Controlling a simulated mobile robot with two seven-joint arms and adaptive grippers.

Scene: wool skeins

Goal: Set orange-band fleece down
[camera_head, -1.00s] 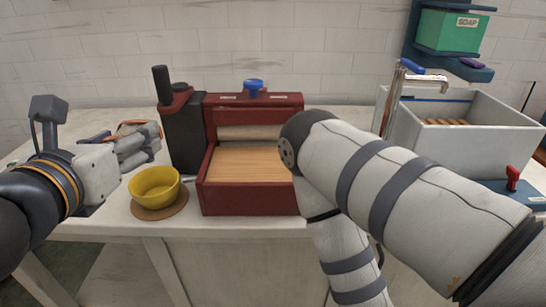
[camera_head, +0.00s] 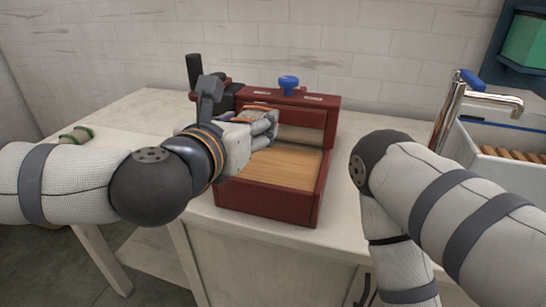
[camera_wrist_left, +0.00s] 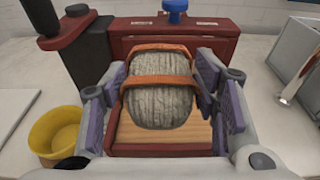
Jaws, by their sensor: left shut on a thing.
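The orange-band fleece (camera_wrist_left: 160,103) is a grey wool skein with two orange bands, seen in the left wrist view. My left gripper (camera_head: 265,128) is shut on it, with a finger on each side of the skein. In the head view the gripper is over the left part of a red press-like box (camera_head: 266,205) with a wooden bed (camera_head: 290,168). The wooden bed also shows beneath the fleece in the left wrist view (camera_wrist_left: 195,132). I cannot tell whether the fleece touches the bed. My right arm is in the head view, but its gripper is hidden.
A yellow bowl (camera_wrist_left: 55,135) stands left of the red box. A dark upright handle (camera_head: 193,70) rises behind my left gripper. A green-banded skein (camera_head: 76,135) lies at the far left. A sink (camera_head: 500,145) with a tap (camera_head: 450,110) is at right.

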